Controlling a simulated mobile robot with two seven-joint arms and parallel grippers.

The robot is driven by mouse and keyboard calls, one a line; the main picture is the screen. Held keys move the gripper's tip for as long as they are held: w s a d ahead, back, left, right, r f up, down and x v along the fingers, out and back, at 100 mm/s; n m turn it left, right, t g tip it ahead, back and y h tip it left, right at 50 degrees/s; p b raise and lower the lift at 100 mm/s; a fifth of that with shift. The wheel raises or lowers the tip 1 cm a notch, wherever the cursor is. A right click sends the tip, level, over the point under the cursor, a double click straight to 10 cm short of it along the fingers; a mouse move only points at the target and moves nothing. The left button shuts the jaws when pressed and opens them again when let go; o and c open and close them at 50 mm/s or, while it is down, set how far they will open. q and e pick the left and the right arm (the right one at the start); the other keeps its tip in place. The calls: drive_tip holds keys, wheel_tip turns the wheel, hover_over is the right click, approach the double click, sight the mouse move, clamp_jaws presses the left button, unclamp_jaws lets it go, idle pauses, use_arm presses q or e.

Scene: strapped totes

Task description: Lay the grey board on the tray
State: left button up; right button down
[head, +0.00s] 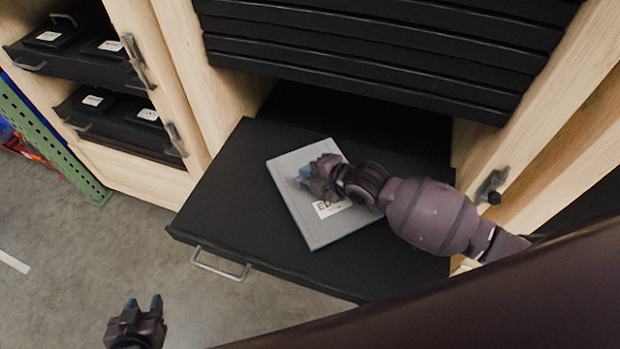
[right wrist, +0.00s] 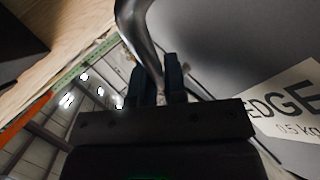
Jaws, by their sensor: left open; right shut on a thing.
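The grey board (head: 325,228) is a flat panel with a white label, and shows over the black pull-out tray (head: 225,205). The right wrist view shows the board's grey face (right wrist: 215,45) and a label (right wrist: 292,105) reading "EDGE 0.5 kg". My right gripper (head: 306,176) is shut on the board, at a curved metal handle (right wrist: 138,30) that runs to its fingers. My arm hides part of the board. I cannot tell whether the board touches the tray. My left gripper (head: 143,304) is open and empty, low at the left, apart from the tray.
The tray has a metal handle (head: 220,268) on its front edge. Black slats (head: 380,50) hang above it between wooden posts. Other shelves with black boxes (head: 90,100) stand at the left. The tray is bare around the board. Grey floor (head: 70,230) is clear at lower left.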

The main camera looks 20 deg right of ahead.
drive_tip(key=shift+f, duration=0.95)
drive_tip(key=c, duration=1.2)
unclamp_jaws()
drive_tip(key=shift+o, duration=0.2)
drive_tip(key=v, duration=1.2)
drive_tip(key=shift+s, duration=0.1)
drive_tip(key=shift+f, duration=0.1)
